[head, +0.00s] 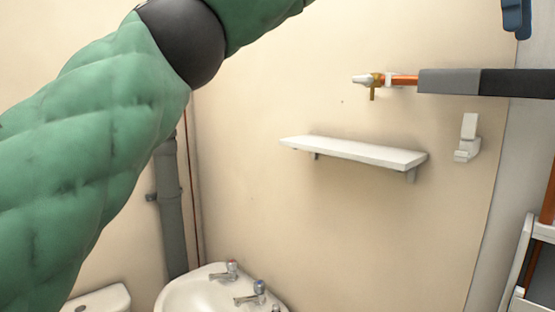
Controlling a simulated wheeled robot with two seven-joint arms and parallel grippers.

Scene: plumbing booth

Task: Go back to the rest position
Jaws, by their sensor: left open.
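My left arm, quilted green with a black joint, crosses the left of the head view and leaves at the top edge. A small dark blue part at the top right edge looks like the tip of my left gripper (516,20). It is open, with nothing seen in it, and most of it is cut off by the frame. It is in front of the wall, above the pipe. My right gripper does not show.
A copper pipe with grey and black lagging (465,82) ends in a brass valve (374,81). Below are a white shelf (355,151) and a white wall bracket (468,138). A basin (195,290), a grey pipe (170,215) and a metal frame (530,262) stand lower.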

